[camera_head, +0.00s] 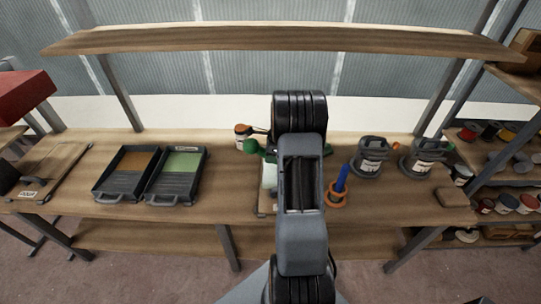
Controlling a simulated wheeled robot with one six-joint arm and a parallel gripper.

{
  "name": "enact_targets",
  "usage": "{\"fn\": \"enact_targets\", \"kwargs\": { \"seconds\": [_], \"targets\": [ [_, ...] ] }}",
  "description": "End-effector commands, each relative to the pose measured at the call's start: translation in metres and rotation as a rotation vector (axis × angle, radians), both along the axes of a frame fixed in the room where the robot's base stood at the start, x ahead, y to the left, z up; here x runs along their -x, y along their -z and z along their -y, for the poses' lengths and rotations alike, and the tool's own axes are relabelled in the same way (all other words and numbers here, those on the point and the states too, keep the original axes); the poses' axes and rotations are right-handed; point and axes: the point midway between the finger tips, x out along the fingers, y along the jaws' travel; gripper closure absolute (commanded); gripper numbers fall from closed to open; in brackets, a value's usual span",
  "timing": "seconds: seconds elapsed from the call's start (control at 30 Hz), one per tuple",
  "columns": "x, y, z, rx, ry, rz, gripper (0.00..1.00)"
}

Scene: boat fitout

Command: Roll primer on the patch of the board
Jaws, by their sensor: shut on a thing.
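A board (262,209) lies on the bench in the middle, mostly hidden behind my arm. A pale patch (268,176) shows on its left part; how far it extends is hidden. My gripper (269,156) is over the board's far side, mostly covered by my arm. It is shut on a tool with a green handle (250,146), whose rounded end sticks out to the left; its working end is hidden. Two black trays stand to the left, one with brown contents (138,160) and one with light green contents (183,163).
A blue-handled tool (342,179) stands in an orange ring (337,198) right of my arm. Two grey cans (371,158) (424,157) stand farther right. A small pot (242,135) is behind the green handle. A shelf (280,40) spans above. Bench space right of the trays is clear.

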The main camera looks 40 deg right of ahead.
Motion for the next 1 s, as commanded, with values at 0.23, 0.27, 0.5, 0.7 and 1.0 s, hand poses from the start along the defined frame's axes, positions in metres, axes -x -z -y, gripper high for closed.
{"fn": "enact_targets", "kwargs": {
  "seconds": [0.23,0.27,0.5,0.7,1.0],
  "targets": [
    [0.0,0.0,0.0,0.001,0.0,0.001,1.0],
    [0.0,0.0,0.0,0.001,0.0,0.001,1.0],
    [0.0,0.002,0.0,0.001,0.0,0.001,1.0],
    [0.0,0.006,0.0,0.0,0.0,0.0,1.0],
    [0.0,0.012,0.0,0.0,0.0,0.0,1.0]
  ]
}}
